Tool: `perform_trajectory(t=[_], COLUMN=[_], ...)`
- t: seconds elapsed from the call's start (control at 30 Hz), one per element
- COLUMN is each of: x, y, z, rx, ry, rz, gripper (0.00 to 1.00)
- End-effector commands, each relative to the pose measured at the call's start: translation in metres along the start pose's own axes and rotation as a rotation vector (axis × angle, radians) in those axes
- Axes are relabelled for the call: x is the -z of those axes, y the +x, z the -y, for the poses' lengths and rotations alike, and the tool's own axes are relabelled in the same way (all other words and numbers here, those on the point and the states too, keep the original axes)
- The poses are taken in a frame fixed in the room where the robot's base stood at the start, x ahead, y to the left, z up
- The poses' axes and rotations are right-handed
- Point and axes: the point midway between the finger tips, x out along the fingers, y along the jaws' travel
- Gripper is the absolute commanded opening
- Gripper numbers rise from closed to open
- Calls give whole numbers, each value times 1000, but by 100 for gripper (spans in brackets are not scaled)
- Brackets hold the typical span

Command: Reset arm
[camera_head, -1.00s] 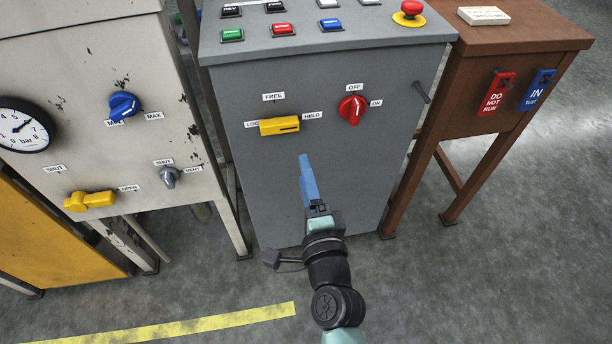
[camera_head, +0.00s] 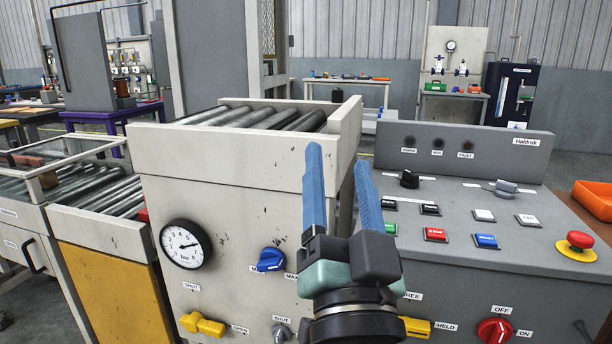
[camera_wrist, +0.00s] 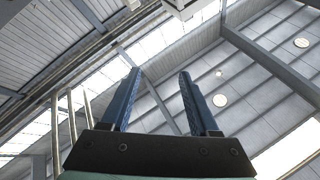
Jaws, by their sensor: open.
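My gripper (camera_head: 340,195) is raised upright in the head view, its two blue fingers apart with nothing between them. It stands in front of the gap between the white roller cabinet (camera_head: 220,205) and the grey control console (camera_head: 470,225). It touches neither as far as I can see. In the wrist view my gripper (camera_wrist: 158,100) points up at the roof, open and empty. Its wrist hides part of the console's left edge and the lower front panels.
The cabinet carries a gauge (camera_head: 186,244), a blue knob (camera_head: 271,260) and a yellow handle (camera_head: 202,324). The console has several buttons, a red emergency stop (camera_head: 576,246) and a red rotary switch (camera_head: 495,330). An orange bin (camera_head: 593,200) is at far right. Air above the machines is free.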

Motion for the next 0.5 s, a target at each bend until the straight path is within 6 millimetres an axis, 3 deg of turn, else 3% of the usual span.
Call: perform_trajectory(t=[0.03, 0.23, 0.27, 0.3, 0.5], x=[31, 130, 145, 160, 203], y=[4, -13, -19, -10, 22], z=[30, 110, 120, 127, 148], rx=[38, 65, 60, 51, 50], ry=[-96, -442, -487, -504, -495], rz=[-55, -265, -300, -301, -289], gripper=[61, 61, 61, 61, 61])
